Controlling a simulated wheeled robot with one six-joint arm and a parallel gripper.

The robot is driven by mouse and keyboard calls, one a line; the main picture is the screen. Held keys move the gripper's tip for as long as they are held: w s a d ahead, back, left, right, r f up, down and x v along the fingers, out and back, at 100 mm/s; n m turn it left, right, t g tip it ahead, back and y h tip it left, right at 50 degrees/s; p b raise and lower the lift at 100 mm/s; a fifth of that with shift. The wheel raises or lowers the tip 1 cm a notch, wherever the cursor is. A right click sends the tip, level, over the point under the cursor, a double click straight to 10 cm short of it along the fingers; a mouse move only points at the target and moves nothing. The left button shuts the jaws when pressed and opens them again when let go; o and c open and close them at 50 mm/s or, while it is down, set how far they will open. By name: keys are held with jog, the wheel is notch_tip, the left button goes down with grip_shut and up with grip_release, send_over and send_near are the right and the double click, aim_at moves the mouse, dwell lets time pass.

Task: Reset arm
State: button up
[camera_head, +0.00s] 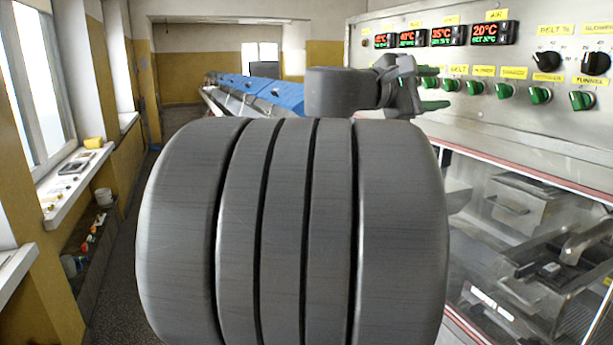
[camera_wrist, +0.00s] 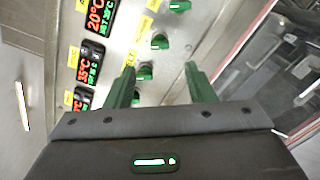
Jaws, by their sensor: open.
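My gripper (camera_wrist: 159,82) shows in the wrist view with its two green fingers apart and nothing between them. It is in front of the control panel (camera_wrist: 180,50), which has green knobs and red-and-green temperature displays. In the head view my gripper (camera_head: 430,93) is partly hidden behind my own arm links, with a green finger showing near the knob row. The large grey arm joint in the middle of the head view is mine and hides much of the scene. I cannot tell whether the fingers touch the panel.
The control panel (camera_head: 520,65) stands at the right above a clear machine cover (camera_head: 530,250) with a red edge. A blue-covered conveyor (camera_head: 255,88) runs into the back. A windowsill (camera_head: 75,180) with small items is at the left.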

send_near(470, 87)
jog(key=p+x, duration=0.2)
jog(key=x, duration=0.7)
jog(key=shift+d+f+p, duration=0.15)
jog(key=shift+f+p, duration=0.05)
jog(key=shift+p, duration=0.1)
jog(key=m, duration=0.3)
jog(key=shift+r+b, duration=0.1)
jog(key=shift+b, duration=0.2)
jog(key=shift+m, duration=1.7)
jog(key=m+p, duration=0.1)
jog(key=m, duration=0.4)
jog(key=shift+m, duration=0.3)
jog(key=shift+b+v, duration=0.8)
jog(key=shift+v, duration=1.5)
